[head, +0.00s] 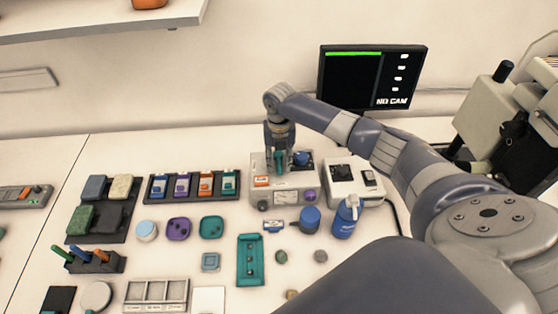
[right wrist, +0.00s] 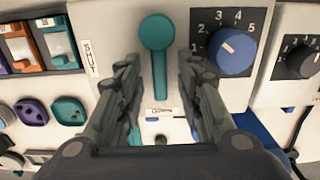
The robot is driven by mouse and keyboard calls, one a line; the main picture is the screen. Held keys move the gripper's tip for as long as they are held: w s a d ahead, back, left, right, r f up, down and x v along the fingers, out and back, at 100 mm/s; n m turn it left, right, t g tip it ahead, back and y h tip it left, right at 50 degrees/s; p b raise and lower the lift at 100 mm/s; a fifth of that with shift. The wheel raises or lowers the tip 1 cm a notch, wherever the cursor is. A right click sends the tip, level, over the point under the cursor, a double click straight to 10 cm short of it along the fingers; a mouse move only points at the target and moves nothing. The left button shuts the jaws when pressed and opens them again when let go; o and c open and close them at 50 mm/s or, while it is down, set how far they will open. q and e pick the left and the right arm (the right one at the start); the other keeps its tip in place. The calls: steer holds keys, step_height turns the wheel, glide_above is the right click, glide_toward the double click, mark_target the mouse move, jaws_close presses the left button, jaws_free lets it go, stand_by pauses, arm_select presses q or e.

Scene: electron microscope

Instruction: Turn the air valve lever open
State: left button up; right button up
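My right gripper (right wrist: 158,80) is open, with one finger on each side of the lever and visible gaps between. In the head view the right gripper (head: 279,170) points down at the box. My left gripper is not in view.
A blue numbered dial (right wrist: 231,50) is close to the right finger. A second box with a black dial (head: 345,175) stands to the right. A rack of coloured holders (head: 193,198) is to the left. A blue bottle (head: 345,218) and a monitor (head: 370,78) are nearby.

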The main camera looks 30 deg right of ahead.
mark_target(279, 164)
step_height(279, 164, up, 12)
stand_by(0.6)
stand_by(0.5)
